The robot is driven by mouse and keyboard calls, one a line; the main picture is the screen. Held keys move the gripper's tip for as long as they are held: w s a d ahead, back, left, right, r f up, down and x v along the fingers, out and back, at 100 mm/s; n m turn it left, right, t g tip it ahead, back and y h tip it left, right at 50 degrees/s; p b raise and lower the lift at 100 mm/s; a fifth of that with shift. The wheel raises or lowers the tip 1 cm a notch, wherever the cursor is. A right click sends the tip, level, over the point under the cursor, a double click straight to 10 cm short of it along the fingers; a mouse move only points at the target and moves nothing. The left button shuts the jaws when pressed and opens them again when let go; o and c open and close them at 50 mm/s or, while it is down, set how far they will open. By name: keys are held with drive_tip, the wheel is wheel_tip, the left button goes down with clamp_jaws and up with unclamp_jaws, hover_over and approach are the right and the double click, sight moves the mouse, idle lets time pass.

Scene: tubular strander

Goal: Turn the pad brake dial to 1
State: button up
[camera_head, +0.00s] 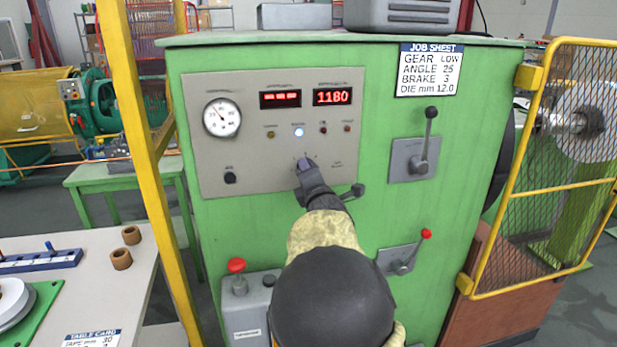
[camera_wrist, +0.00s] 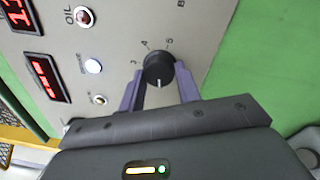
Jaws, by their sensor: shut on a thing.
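The pad brake dial (camera_wrist: 158,68) is a round black knob on the grey panel, seen in the wrist view. The numbers 3, 4 and 5 show around it, and a short white mark on the knob points down in that picture, towards my gripper's body. Lower numbers cannot be read there. My gripper (camera_wrist: 159,80) has its two purple fingers on either side of the knob, shut on it. In the head view my gripper (camera_head: 305,164) is at the lower middle of the panel and hides most of the dial.
The panel (camera_head: 215,165) also carries a gauge (camera_head: 222,117), red displays, one reading 1180, lamps and another black knob (camera_head: 230,177). The job sheet (camera_head: 429,70) reads BRAKE 3. Levers (camera_head: 422,150) (camera_head: 408,262) stick out to the right; a yellow post (camera_head: 133,130) stands left.

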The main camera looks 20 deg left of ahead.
drive_tip(key=o, duration=1)
drive_tip(key=shift+c, duration=0.2)
drive_tip(key=b+v, duration=0.2)
drive_tip(key=v, duration=1.5)
drive_tip(key=shift+s+d+f, duration=0.1)
drive_tip(key=shift+s+d, duration=0.05)
drive_tip(key=shift+d, duration=0.05)
